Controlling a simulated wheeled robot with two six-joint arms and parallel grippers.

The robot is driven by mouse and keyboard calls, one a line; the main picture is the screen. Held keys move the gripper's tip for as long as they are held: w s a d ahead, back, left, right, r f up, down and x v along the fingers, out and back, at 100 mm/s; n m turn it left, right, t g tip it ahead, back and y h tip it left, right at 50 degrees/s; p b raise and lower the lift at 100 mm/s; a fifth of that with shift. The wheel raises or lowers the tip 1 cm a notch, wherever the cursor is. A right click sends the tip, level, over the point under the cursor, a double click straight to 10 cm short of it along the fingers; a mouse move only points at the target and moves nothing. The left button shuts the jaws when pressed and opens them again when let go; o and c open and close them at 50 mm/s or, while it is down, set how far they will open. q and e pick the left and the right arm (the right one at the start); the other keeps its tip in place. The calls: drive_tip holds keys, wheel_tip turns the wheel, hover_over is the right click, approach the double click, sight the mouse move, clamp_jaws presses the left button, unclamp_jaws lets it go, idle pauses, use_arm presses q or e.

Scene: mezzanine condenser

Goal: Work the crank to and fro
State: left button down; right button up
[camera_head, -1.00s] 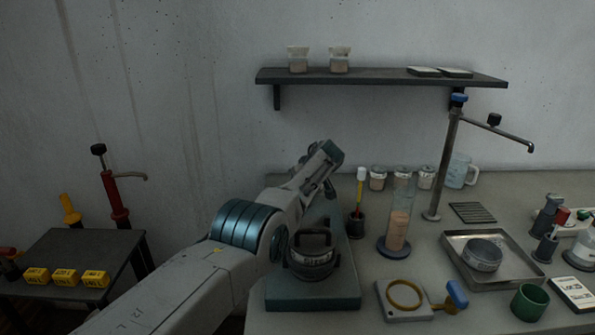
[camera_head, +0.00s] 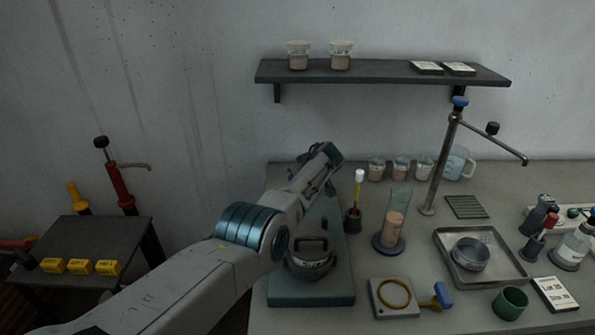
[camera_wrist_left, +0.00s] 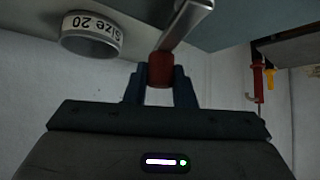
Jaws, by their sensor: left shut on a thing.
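In the left wrist view the crank is a pale metal bar (camera_wrist_left: 185,24) with a red-brown knob (camera_wrist_left: 160,70) on its end. My left gripper (camera_wrist_left: 160,78) is shut on this knob, one dark finger on each side. In the head view my left gripper (camera_head: 322,168) is above the back of a teal base (camera_head: 312,294) on the bench; the crank is not clearly visible there. A round dark-handled vessel (camera_head: 310,261) sits on the front of that base. A round part marked "Size 20" (camera_wrist_left: 91,36) shows in the wrist view. My right gripper is out of view.
A yellow brush in a dark cup (camera_head: 354,205) and a tall cylinder (camera_head: 394,222) stand close right of the base. A plate with a yellow ring (camera_head: 396,296), a metal tray (camera_head: 452,252) and a green cup (camera_head: 510,303) are farther right. A shelf (camera_head: 380,72) hangs above.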

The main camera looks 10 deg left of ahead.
use_arm(q)
drive_tip(key=shift+a+r, duration=0.1)
drive_tip(key=c, duration=1.2)
unclamp_jaws()
